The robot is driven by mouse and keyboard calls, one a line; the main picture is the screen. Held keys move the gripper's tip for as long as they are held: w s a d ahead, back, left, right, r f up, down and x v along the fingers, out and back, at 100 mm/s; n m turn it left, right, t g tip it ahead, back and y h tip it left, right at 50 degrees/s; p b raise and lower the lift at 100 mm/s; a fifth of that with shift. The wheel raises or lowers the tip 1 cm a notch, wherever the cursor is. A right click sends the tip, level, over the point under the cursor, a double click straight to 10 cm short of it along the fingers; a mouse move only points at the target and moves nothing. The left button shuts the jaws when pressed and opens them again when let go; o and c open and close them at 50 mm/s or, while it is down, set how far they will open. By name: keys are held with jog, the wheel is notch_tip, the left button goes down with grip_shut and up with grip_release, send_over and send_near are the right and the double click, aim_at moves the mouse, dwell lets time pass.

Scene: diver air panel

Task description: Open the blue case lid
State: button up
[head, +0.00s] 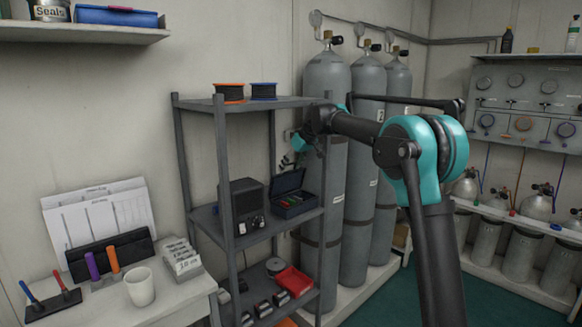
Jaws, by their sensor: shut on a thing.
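The dark blue case (296,211) sits on the middle board of the grey shelf rack, right of a black box. Its lid (286,183) stands raised at the back, and small red and green items show inside. My gripper (291,163) is at the lid's upper edge, reaching in from the right past the rack's front post. Its fingers are small and dark here; they are shut on the lid, though the exact contact is hard to make out.
A black box (242,205) stands close left of the case. The rack's post (325,190) and top board (250,104), with two spools, are near my arm. Tall grey cylinders (362,200) stand just right of the rack. A desk (170,300) is at lower left.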

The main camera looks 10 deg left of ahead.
jog(key=o, duration=1.5)
jog(key=shift+w+d, duration=0.15)
jog(key=shift+w, duration=0.05)
jog(key=shift+c, duration=0.2)
jog(key=shift+s, duration=0.1)
jog(key=v, duration=1.2)
jog(key=shift+c, duration=0.3)
